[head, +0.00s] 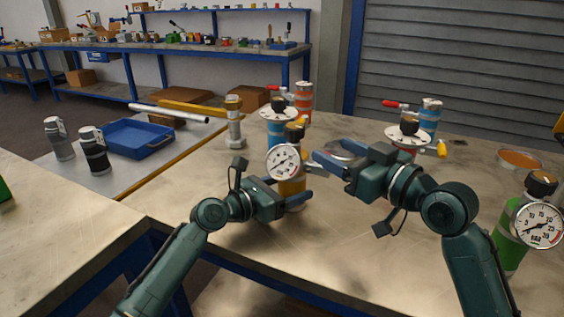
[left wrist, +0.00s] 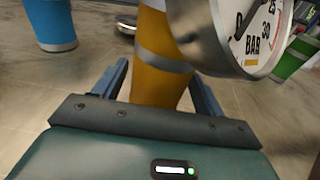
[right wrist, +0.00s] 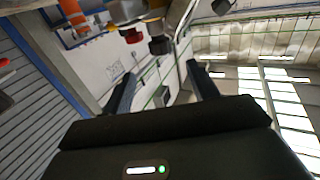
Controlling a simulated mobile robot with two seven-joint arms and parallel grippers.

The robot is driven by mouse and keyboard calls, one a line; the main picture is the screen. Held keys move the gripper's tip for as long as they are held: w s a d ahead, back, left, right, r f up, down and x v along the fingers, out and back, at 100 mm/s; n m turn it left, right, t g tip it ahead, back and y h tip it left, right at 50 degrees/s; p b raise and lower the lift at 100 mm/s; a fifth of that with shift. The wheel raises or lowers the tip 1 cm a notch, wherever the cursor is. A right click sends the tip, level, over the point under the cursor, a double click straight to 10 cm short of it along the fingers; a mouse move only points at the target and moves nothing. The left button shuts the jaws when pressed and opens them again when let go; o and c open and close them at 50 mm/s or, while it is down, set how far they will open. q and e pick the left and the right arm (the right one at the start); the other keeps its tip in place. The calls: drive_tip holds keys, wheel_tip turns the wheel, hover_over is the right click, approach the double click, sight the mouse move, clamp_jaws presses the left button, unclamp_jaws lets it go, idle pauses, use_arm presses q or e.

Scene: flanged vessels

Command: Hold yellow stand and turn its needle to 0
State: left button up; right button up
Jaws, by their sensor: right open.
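The yellow stand (head: 292,187) is upright on the table, with a round white gauge (head: 283,161) on its side and a dark knob (head: 295,130) on top. The needle's exact reading is too small to tell. My left gripper (head: 291,193) is low at the stand, its fingers on either side of the yellow body. In the left wrist view the yellow body (left wrist: 162,75) stands between the open fingers with a visible gap at the left one. My right gripper (head: 324,158) is open and empty, right of the gauge. In the right wrist view a black knob (right wrist: 160,46) shows beyond its fingers.
A green gauge stand (head: 510,235) is at the right. A blue tray (head: 130,140) lies left. The front middle table is clear.

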use_arm(q)
drive_tip(key=shift+o, duration=1.4)
